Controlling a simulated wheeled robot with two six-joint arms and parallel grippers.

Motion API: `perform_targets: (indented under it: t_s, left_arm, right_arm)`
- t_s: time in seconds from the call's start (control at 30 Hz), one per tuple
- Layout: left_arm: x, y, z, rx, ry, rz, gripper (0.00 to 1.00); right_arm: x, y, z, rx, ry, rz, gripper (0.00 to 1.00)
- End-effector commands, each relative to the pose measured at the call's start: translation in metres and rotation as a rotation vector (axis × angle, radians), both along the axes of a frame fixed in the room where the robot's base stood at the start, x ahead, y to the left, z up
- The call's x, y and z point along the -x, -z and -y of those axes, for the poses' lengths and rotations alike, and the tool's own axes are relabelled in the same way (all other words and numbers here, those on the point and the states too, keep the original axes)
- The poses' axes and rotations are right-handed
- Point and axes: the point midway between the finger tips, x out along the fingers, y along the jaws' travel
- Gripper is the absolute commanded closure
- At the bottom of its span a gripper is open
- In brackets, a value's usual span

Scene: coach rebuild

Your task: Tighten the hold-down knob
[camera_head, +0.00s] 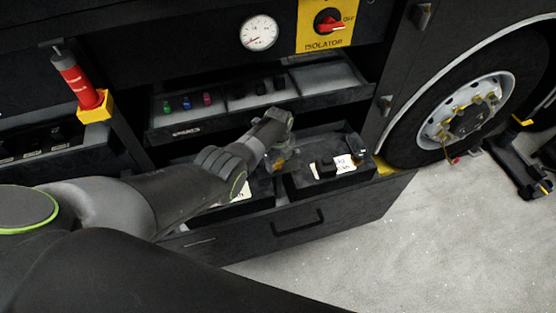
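My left arm reaches in from the left over an open battery drawer (300,227). My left gripper (280,155) is over the middle of the drawer, between two dark batteries. A small orange-yellow part (279,164) shows at its tips. I cannot tell whether this is the hold-down knob or whether the fingers are closed on it. The right battery (325,180) has a white label and dark fittings on top. The left battery (238,203) is mostly hidden behind my arm. My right gripper is not in view.
Above the drawer, a shallow tray (190,131) holds small coloured and black items. A gauge (259,33) and red isolator switch (329,22) are above it. A red cylinder (75,80) stands left. A wheel (468,108) is right. The grey floor (400,250) at lower right is clear.

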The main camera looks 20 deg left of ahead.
Motion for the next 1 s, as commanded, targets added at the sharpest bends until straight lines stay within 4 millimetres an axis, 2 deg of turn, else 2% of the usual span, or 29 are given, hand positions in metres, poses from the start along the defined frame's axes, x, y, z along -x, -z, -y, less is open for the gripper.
perform_targets:
  t_s: [0.03, 0.1, 0.13, 0.47, 0.67, 1.0]
  left_arm:
    - [0.0, 0.0, 0.0, 0.0, 0.0, 0.001, 0.34]
    - [0.0, 0.0, 0.0, 0.0, -0.001, 0.0, 0.25]
    - [0.0, 0.0, 0.0, 0.0, -0.001, 0.0, 0.24]
    - [0.0, -0.003, 0.0, 0.0, -0.002, -0.001, 0.24]
    - [0.0, -0.024, 0.0, 0.0, -0.002, 0.0, 0.24]
    - [0.0, -0.075, 0.0, 0.0, -0.002, 0.002, 0.24]
  right_arm:
    - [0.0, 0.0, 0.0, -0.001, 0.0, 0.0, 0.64]
    - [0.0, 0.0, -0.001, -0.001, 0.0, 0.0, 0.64]
    - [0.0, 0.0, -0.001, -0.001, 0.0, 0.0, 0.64]
    - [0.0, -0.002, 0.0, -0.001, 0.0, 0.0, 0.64]
    - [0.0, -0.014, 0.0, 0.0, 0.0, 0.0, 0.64]
    - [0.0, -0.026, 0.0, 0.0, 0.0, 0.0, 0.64]
